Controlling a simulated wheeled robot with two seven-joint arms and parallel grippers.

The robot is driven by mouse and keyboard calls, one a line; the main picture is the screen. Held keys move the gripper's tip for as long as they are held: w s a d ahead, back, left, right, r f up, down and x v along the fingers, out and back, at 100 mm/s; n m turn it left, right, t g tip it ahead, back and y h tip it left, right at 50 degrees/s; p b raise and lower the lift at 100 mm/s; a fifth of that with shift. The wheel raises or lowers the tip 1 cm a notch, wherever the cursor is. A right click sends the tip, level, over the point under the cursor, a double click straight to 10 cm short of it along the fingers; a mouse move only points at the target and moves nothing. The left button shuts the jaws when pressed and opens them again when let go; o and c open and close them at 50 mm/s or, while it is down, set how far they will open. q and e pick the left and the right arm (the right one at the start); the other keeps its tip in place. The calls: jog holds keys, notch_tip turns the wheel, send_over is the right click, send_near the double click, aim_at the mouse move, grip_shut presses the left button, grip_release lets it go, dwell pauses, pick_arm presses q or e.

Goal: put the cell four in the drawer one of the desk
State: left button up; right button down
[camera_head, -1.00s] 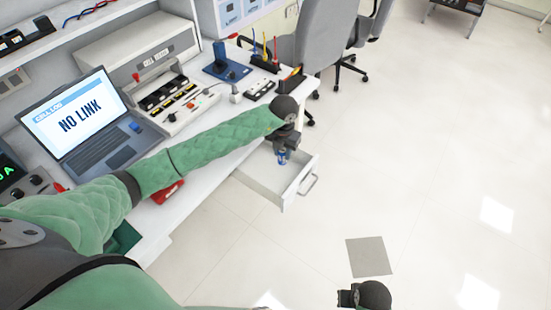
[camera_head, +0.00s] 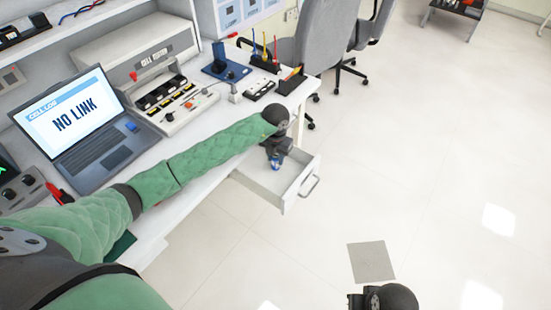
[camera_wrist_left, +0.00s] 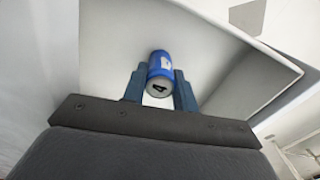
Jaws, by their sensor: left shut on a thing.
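The cell four (camera_wrist_left: 160,68) is a blue cylinder with a "4" on its pale end, in the left wrist view. My left gripper (camera_wrist_left: 159,88) is shut on it, one finger on each side. In the head view the left gripper (camera_head: 276,163) is over the open drawer (camera_head: 292,195) of the desk, and a bit of the blue cell shows below it. The drawer's white walls surround the cell in the wrist view; I cannot tell whether the cell touches its floor. My right gripper (camera_head: 355,300) is at the bottom edge, only partly seen.
The desk (camera_head: 205,150) holds a laptop (camera_head: 75,130), a cell tester (camera_head: 150,65), a blue stand (camera_head: 225,65) and a pen holder (camera_head: 265,62). Grey chairs (camera_head: 325,35) stand behind. The floor right of the drawer is clear around a grey tile (camera_head: 371,262).

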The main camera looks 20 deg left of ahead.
aim_at(276, 155)
jog(key=shift+a+f, duration=0.1)
pick_arm(q)
jog(key=o, duration=1)
jog(key=shift+o, duration=0.2)
jog(key=shift+r, duration=0.2)
notch_tip(276, 155, up, 12)
jog(key=b, duration=0.3)
pick_arm(e)
jog(key=w+a+f+t+y, duration=0.1)
jog(key=a+f, duration=0.2)
jog(key=f, duration=0.1)
jog(key=shift+w+a+f, duration=0.25)
jog(key=shift+w+a, duration=0.1)
jog(key=shift+w, duration=0.05)
pick_arm(q)
jog(key=shift+f, duration=0.1)
pick_arm(e)
jog(key=shift+r, duration=0.1)
